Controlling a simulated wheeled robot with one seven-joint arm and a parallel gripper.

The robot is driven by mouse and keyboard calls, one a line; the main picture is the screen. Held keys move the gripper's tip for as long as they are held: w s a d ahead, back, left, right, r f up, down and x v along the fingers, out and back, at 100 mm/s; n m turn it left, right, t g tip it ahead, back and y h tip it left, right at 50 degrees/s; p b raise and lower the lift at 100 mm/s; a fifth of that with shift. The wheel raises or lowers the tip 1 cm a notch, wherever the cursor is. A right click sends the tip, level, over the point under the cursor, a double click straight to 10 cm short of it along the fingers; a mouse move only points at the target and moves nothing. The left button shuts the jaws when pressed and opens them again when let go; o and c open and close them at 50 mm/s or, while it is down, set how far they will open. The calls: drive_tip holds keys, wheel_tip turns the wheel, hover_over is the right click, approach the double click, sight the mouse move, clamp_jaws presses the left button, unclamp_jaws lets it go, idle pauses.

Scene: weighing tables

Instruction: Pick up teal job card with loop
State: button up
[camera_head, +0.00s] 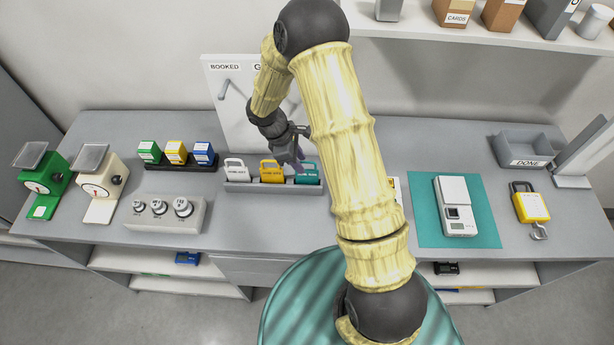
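The teal job card (309,178) stands upright at the right end of a grey card rack (262,188) on the table. Its top is partly hidden by my gripper and is too small to make out clearly. A yellow job card (271,177) with a loop handle and a white job card (236,174) with a loop handle stand to its left in the same rack. My gripper (298,164) points down just above and beside the teal card's top left. I cannot tell whether its fingers are apart, or whether they touch the card.
Behind the rack stands a white board (230,95) with pegs, marked BOOKED. A weight block (165,214) and small coloured boxes (175,150) are to the left. A scale (456,205) on a teal mat (426,220) and a DONE tray (528,148) are to the right.

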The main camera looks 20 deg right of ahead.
sight(307, 170)
drive_tip(key=shift+f, duration=0.1)
drive_tip(key=shift+s+d+f+p, duration=0.15)
drive_tip(key=shift+d+f+p, duration=0.1)
drive_tip(key=shift+p, duration=0.25)
drive_tip(key=p+x, duration=0.2)
drive_tip(key=x, duration=0.1)
drive_tip(key=shift+d, duration=0.15)
drive_tip(key=shift+d+f, duration=0.15)
drive_tip(key=shift+f, duration=0.45)
clamp_jaws()
